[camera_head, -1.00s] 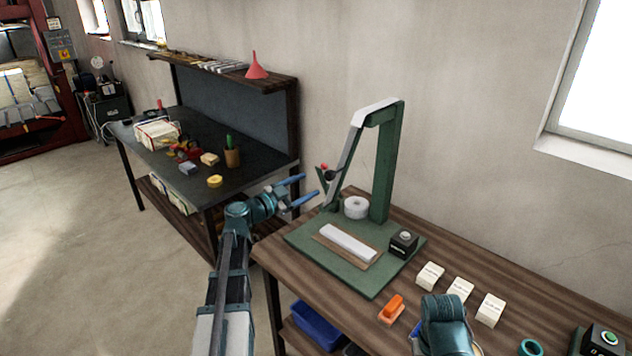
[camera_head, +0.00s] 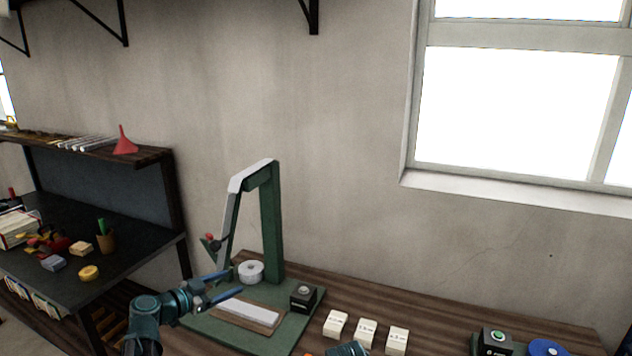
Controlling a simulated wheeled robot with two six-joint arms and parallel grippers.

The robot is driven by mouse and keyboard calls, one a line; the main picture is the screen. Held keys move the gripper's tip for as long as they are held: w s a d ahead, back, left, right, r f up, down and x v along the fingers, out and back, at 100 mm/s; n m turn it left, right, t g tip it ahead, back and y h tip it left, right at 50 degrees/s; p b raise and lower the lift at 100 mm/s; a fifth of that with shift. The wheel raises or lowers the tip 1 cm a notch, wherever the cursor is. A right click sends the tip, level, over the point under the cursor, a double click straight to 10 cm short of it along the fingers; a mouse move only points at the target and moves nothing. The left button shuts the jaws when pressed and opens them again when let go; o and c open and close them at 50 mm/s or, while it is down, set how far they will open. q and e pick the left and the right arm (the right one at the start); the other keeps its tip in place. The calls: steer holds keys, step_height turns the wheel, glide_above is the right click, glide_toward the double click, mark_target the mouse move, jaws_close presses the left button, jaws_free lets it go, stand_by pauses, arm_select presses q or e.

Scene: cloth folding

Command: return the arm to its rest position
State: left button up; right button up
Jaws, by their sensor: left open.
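My left arm comes in from the bottom left, and its teal gripper (camera_head: 236,282) is open, with two blue fingers spread apart and nothing between them. It is in front of the left part of the green press stand (camera_head: 271,225), over the near left of its base as seen from the head. A white bar on a brown strip (camera_head: 248,314) lies on that base, just right of the fingers. A teal rounded part (camera_head: 347,349) shows at the bottom edge, probably of my right arm; no right fingers are seen.
The wooden bench (camera_head: 440,318) holds a white roll (camera_head: 250,271), a black button box (camera_head: 304,297), several white labelled blocks (camera_head: 366,333), a green-button box (camera_head: 494,342) and a blue disc (camera_head: 546,348). A dark table (camera_head: 130,252) stands at left, below a shelf with a red funnel (camera_head: 124,141).

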arm_select(q)
steer(key=s+d+f+g+y, duration=0.1)
steer(key=s+d+f+g, duration=0.25)
steer(key=d, duration=0.25)
steer(key=s+d+f+n+g, duration=0.1)
steer(key=s+d+f+g, duration=0.1)
steer(key=s+d+f, duration=0.4)
steer(key=s+d+f+g+y, duration=0.1)
steer(key=s+d+f+g, duration=0.15)
steer(key=d, duration=0.45)
steer(key=s+d+f+n+g+y, duration=0.1)
steer(key=s+f+n+g+y, duration=0.1)
steer(key=s+y, duration=0.2)
steer(key=s+f+n+g+y, duration=0.2)
steer(key=s+n+y, duration=0.1)
steer(key=s, duration=0.7)
steer(key=shift+s+d+f+g+y, duration=0.35)
steer(key=shift+g+y, duration=0.05)
steer(key=shift+y, duration=0.2)
